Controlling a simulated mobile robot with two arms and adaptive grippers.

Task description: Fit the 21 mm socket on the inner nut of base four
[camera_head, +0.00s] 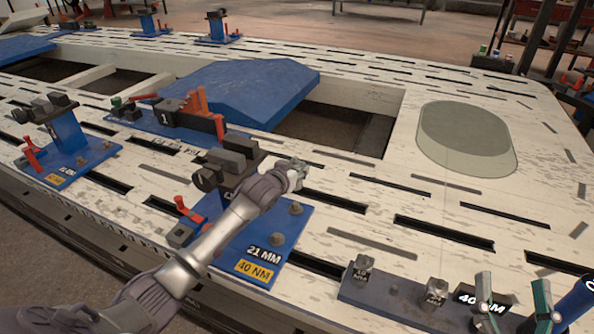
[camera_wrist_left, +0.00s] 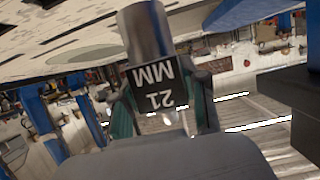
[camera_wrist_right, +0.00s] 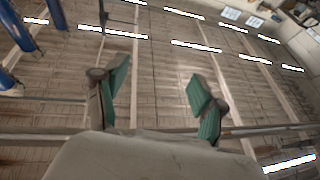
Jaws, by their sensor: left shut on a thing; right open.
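My left gripper (camera_head: 292,174) is shut on the 21 mm socket (camera_wrist_left: 148,40). The socket's black "21 MM" label shows upside down in the left wrist view. In the head view the gripper hangs over the blue base plate (camera_head: 238,262) labelled "21 MM" and "40 NM", which carries a dark clamp block (camera_head: 235,155). Two nuts show on this plate, one (camera_head: 295,208) just below the gripper in the picture and one (camera_head: 278,239) nearer the label. The arm hides part of the plate. My right gripper (camera_head: 513,306) is open and empty, also in the right wrist view (camera_wrist_right: 155,95).
A dark tray (camera_head: 392,300) at the front right holds a socket (camera_head: 362,268) and another socket (camera_head: 435,292). A "40 NM" tag (camera_head: 483,301) is beside my right gripper. Other blue bases (camera_head: 75,165) with red clamps stand left and behind. An opening (camera_head: 320,130) lies behind.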

